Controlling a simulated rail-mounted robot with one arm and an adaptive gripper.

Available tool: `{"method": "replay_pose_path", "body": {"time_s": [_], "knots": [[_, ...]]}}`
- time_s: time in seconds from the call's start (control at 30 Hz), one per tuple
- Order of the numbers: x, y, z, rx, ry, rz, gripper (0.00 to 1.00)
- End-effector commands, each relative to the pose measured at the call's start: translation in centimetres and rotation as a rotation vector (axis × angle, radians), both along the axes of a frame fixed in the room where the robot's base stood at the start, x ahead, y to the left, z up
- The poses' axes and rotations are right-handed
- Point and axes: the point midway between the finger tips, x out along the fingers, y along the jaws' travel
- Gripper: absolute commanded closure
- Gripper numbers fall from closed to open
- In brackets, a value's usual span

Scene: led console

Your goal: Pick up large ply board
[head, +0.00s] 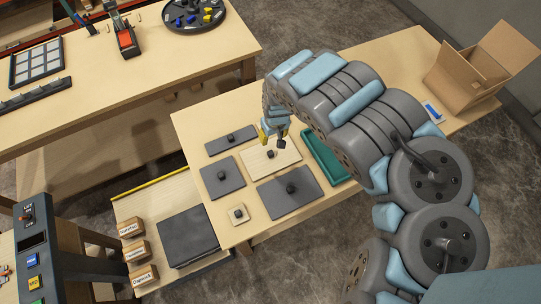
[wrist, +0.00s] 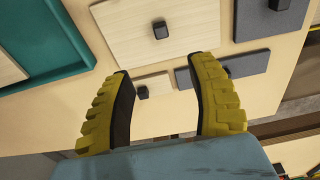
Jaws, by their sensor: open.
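The large ply board (head: 262,163) is a pale wooden rectangle with a dark knob, lying flat among grey boards on the table. In the wrist view the large ply board (wrist: 125,28) lies beyond my fingertips, with its knob (wrist: 160,29) near the top middle. My gripper (head: 272,133) is at the board's far edge in the head view. The board's height gap to the fingers is hard to judge.
A teal tray (head: 313,148) lies right of the board. Grey boards (head: 222,181) (head: 305,200) and a small ply board (head: 238,220) surround it. Another small knobbed board (wrist: 157,80) shows between my fingers. An open cardboard box (head: 455,85) stands far right.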

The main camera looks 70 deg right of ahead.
Motion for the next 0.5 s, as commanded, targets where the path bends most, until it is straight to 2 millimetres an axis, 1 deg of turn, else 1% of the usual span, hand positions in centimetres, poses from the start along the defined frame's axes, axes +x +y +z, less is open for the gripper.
{"method": "replay_pose_path", "body": {"time_s": [0.03,0.1,0.4,0.5], "knots": [[0.2,0.2,-1.2,0.004,-0.001,-0.001,0.42],[0.3,0.2,-2.3,0.006,-0.002,0.001,0.42],[0.7,-0.1,-6.6,0.005,-0.003,0.001,0.42],[0.9,-0.4,-7.7,0.003,-0.005,0.000,0.42]]}}
